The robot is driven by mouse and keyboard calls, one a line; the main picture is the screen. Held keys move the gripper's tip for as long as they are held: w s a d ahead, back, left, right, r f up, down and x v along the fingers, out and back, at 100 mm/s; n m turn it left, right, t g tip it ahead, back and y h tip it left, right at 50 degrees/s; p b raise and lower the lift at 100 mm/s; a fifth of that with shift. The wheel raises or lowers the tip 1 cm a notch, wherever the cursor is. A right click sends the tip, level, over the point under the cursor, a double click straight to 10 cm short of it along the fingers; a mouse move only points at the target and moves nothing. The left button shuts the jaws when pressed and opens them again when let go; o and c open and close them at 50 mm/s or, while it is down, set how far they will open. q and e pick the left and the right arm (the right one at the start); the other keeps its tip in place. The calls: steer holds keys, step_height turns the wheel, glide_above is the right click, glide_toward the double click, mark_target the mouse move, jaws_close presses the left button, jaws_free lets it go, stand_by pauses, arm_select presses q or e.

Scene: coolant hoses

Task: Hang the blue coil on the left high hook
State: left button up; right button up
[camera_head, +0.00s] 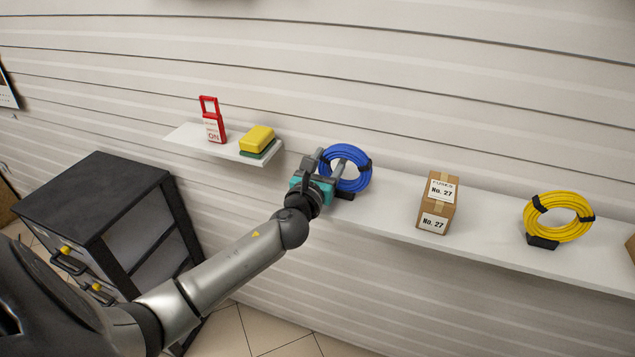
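The blue coil (357,153) stands upright on the long white shelf, with black ties around it and a dark stand (344,195) under it. My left gripper (329,162) reaches it from the lower left. Its two fingers are apart, one beside the coil's left rim and one in front of the coil's opening. The left part of the rim lies between or behind them; I cannot tell whether they press on it. My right gripper is not in view. No hook shows in this view.
The long white shelf (482,238) also holds a cardboard box (437,203) marked No. 27 and a yellow coil (559,216). A smaller shelf (190,138) holds a red tag (213,122) and a yellow-green sponge (257,139). A dark cabinet (92,193) stands left.

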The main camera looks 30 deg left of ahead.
arm_select(q)
steer(key=v, duration=1.5)
steer(key=shift+d+b, duration=0.35)
